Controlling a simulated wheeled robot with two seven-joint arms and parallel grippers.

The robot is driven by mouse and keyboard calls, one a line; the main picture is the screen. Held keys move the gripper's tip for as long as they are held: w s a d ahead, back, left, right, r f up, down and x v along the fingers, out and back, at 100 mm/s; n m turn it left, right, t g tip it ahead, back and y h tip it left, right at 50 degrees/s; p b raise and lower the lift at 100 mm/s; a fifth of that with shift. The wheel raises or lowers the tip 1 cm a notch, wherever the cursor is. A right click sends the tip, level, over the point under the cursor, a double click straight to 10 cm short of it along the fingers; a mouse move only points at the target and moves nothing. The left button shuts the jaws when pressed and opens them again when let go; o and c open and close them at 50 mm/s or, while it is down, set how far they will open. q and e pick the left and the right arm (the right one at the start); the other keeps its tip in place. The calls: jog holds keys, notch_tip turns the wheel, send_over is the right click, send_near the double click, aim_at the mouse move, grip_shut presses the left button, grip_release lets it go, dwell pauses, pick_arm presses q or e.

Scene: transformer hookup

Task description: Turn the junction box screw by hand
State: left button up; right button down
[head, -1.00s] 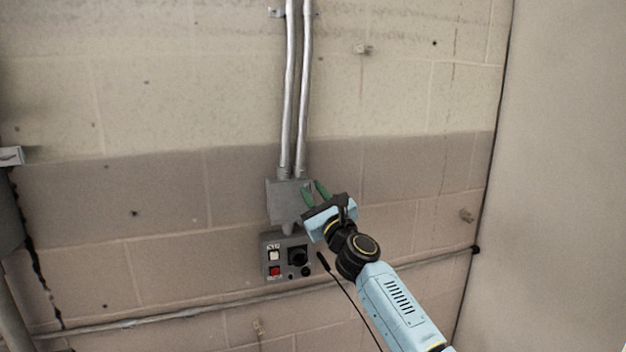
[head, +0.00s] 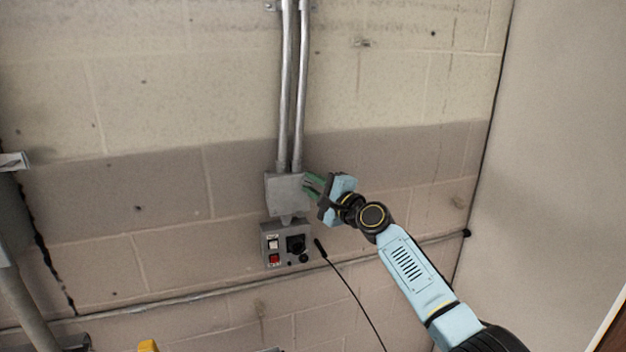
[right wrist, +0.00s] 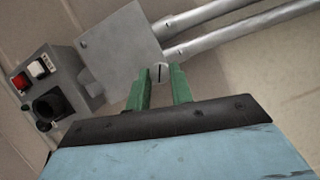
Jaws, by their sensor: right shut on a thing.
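The grey junction box (head: 286,194) is fixed to the wall below two metal conduits. In the right wrist view its flat face (right wrist: 121,48) shows, and a round slotted screw (right wrist: 160,72) sits at its edge between my fingertips. My right gripper (head: 308,185) reaches the right side of the box with its green fingers. In the right wrist view the gripper (right wrist: 160,82) is shut on the screw, one finger on each side of it. The screw is hidden in the head view. My left gripper is out of view.
A control box (head: 286,244) with a white button, a red button and a black knob hangs just below. A black cable (head: 349,287) runs down from beside it. Conduits (head: 292,90) rise above. A thin pipe (head: 190,299) crosses the wall lower down.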

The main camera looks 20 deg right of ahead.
jog(key=n+g+p, duration=0.1)
jog(key=n, duration=0.1)
jog(key=shift+r+n, duration=0.2)
jog(key=shift+n, duration=0.2)
jog(key=shift+n+g+h+p, duration=0.4)
jog(key=shift+n, duration=0.8)
jog(key=n+h, duration=0.1)
jog(key=n, duration=0.1)
jog(key=n+g+h, duration=0.1)
jog(key=n, duration=0.1)
jog(key=shift+a+r, duration=0.15)
jog(key=shift+r, duration=0.05)
jog(key=shift+a+n+g+h, duration=0.1)
jog(key=shift+n+g+h, duration=0.4)
jog(key=shift+n+h, duration=0.85)
jog(key=shift+n+y, duration=0.35)
jog(key=shift+n, duration=0.1)
jog(key=c, duration=1.2)
grip_release()
jog(key=shift+s+r, duration=0.1)
